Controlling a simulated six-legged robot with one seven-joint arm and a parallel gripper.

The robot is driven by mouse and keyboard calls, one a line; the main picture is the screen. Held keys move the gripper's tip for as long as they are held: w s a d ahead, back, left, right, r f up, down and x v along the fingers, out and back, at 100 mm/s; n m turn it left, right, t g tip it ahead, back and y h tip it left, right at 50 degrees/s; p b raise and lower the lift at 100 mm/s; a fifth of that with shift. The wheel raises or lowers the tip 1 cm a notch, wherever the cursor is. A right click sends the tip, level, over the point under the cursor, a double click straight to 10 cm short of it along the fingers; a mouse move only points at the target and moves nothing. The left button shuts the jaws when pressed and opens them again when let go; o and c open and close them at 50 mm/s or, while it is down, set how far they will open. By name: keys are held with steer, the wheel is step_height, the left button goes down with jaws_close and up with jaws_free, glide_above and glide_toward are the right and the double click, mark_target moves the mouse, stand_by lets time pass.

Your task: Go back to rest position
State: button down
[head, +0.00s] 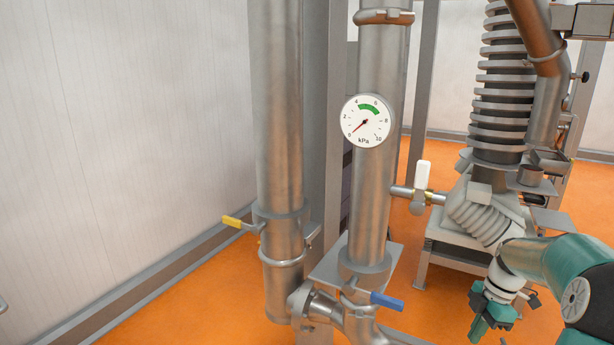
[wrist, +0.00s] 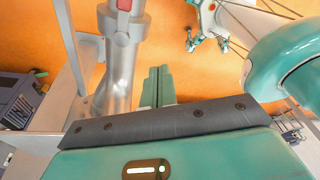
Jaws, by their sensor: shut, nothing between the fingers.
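My gripper (head: 482,328) is at the lower right of the head view, at the end of my green and white arm. It hangs low over the orange floor, to the right of the pipes and apart from them. In the wrist view, the two green fingers (wrist: 158,85) lie side by side, shut, with nothing between them. A metal pipe stands to their left in that view, and I cannot tell how far off it is.
Two upright steel pipes carry a pressure gauge (head: 365,121), a yellow-handled valve (head: 233,222), a blue-handled valve (head: 386,301) and a white-handled valve (head: 422,175). A ribbed column (head: 503,90) stands behind my arm. A pale wall (head: 120,130) is at left. Orange floor shows between.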

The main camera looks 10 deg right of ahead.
steer(key=s+a+r+m+t+h, duration=0.1)
steer(key=s+a+r+m+h, duration=0.1)
steer(key=a+r+m, duration=0.5)
steer(key=s+a+r+t+h, duration=0.1)
steer(key=a+r, duration=0.4)
steer(key=a, duration=0.7)
steer(key=s+a+r+m+t, duration=0.2)
steer(key=s+a+m+t, duration=0.2)
steer(key=s+a+m, duration=0.5)
steer(key=s+a, duration=0.3)
steer(key=a, duration=0.1)
steer(key=shift+s+r, duration=0.2)
steer(key=shift+r, duration=0.05)
